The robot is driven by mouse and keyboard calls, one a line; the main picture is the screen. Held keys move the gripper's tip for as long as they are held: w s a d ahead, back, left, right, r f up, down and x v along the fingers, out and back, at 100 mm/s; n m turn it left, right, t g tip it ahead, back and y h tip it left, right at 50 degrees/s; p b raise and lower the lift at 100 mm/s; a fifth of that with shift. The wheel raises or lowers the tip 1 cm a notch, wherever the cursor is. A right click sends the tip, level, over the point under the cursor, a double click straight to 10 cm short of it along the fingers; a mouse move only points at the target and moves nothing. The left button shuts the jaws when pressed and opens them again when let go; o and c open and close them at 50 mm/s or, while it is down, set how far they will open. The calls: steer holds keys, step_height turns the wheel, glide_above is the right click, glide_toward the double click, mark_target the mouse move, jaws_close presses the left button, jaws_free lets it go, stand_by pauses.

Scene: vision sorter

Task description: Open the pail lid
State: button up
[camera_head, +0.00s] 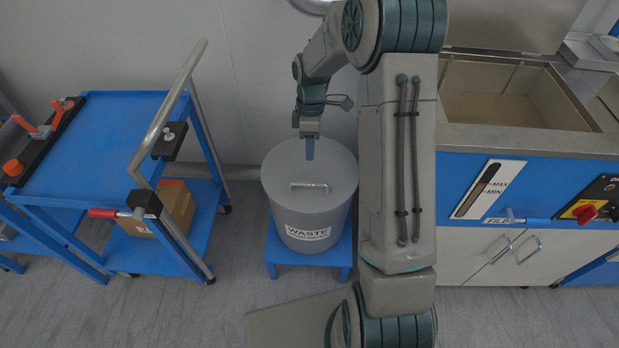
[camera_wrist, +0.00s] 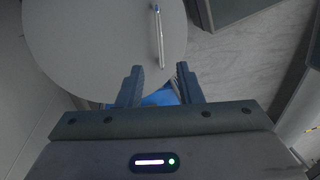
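The grey waste pail (camera_head: 305,234) stands on a small blue stand, with its round lid (camera_head: 287,168) on top, shut. A metal bar handle (camera_head: 310,185) lies across the lid near the front. My gripper (camera_head: 310,149) is above the back part of the lid, pointing down, behind the handle in the head view. In the wrist view my gripper (camera_wrist: 158,83) has its two fingers apart with nothing between them. The handle (camera_wrist: 159,36) shows there beyond the fingertips, and the lid (camera_wrist: 90,40) fills the upper left. I cannot tell the gripper's height above the lid.
A blue cart (camera_head: 125,125) with a raised metal push bar and a cardboard box (camera_head: 178,208) on its lower shelf stands left of the pail. A blue and steel tank unit (camera_head: 540,185) stands at right. The wall is close behind the pail.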

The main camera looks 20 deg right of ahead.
steer(key=b, duration=0.1)
glide_above(310, 191)
step_height(310, 191, down, 11)
steer(key=shift+r, duration=0.15)
jaws_close()
